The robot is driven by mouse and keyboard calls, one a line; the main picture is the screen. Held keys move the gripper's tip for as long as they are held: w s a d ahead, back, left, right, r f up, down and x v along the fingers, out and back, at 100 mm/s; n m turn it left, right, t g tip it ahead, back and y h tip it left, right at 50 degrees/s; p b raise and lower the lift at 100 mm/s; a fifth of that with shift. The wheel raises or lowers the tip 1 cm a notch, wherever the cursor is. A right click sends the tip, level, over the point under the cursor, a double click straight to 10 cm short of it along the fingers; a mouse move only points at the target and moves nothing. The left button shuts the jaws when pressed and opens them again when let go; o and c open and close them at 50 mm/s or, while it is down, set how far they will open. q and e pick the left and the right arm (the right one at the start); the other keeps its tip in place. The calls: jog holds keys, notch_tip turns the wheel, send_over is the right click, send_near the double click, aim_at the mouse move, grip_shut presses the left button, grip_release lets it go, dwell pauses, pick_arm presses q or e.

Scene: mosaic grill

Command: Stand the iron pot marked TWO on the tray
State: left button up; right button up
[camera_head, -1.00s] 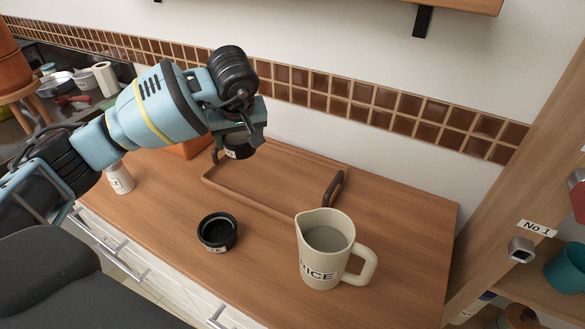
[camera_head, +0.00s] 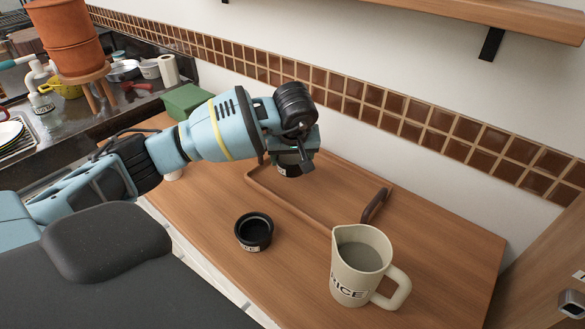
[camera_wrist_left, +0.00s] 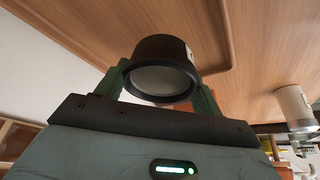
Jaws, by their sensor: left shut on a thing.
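My left gripper (camera_head: 298,150) is shut on a small dark iron pot (camera_head: 291,167), which hangs over the left part of the tray. A pale label shows on the pot, but its mark cannot be read. In the left wrist view the pot (camera_wrist_left: 162,70) sits between the two green fingers (camera_wrist_left: 160,92), its round grey face towards the camera. The wooden tray (camera_head: 300,212) lies on the counter with a low rim and a dark handle (camera_head: 375,205) at its right end. The arm hides part of its left side. My right gripper is not in view.
A second small black pot (camera_head: 254,232) stands on the counter in front of the tray, its label partly readable. A cream jug (camera_head: 362,266) stands at the tray's front right. A green box (camera_head: 185,101) is behind my arm. The tray's visible floor is clear.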

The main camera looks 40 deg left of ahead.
aim_at(292, 169)
pick_arm(q)
jog(key=shift+f, duration=1.8)
jog(key=shift+f, duration=0.2)
jog(key=o, duration=1.1)
jog(key=shift+r, duration=0.3)
jog(key=v, duration=1.1)
jog(key=shift+s+d+r+p, duration=0.1)
jog(key=shift+s+r+p, duration=0.05)
jog(key=shift+r+p, duration=0.15)
